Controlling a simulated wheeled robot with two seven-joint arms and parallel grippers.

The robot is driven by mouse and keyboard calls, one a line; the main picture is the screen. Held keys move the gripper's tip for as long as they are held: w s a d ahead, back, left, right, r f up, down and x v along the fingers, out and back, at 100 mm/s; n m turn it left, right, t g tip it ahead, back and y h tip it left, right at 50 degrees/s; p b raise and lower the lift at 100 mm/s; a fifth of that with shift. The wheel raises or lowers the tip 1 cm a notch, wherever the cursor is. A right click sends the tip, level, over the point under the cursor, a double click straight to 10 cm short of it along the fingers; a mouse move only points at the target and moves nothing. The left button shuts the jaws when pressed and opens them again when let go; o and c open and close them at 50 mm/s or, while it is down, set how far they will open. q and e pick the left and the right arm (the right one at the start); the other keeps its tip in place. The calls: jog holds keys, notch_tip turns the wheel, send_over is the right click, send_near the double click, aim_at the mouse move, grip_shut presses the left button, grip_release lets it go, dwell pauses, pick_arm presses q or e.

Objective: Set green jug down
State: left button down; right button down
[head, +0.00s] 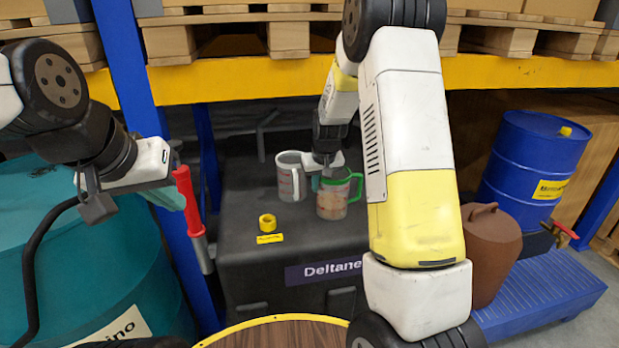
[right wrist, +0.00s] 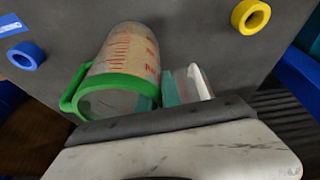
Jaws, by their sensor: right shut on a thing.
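The green jug (head: 335,204) is clear, with a green rim and handle and red markings. In the head view it is upright over the black case top (head: 250,222); I cannot tell whether its base touches. My right gripper (head: 323,180) is shut on it near the rim. My left gripper (head: 132,203) is open and empty, above the teal drum.
A grey jug (head: 289,180) stands close left of the green jug. A yellow ring (head: 267,222) lies nearer on the case; a blue ring (right wrist: 27,56) shows in the right wrist view. A red handle (head: 187,195) is beside my left gripper. A brown canister (head: 490,250) stands right.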

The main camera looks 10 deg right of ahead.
jog(key=c, duration=1.5)
grip_release()
jog(key=shift+c, duration=0.2)
jog(key=v, duration=1.1)
jog(key=s+r+y, duration=0.1)
jog(key=s+r, duration=0.9)
jog(key=s, duration=0.5)
jog(key=s+a+r+t, duration=0.1)
jog(key=s+a, duration=0.1)
jog(key=s, duration=1.2)
jog(key=shift+m+t+y, duration=0.4)
jog(key=shift+s+r, duration=0.1)
jog(key=shift+r, duration=0.05)
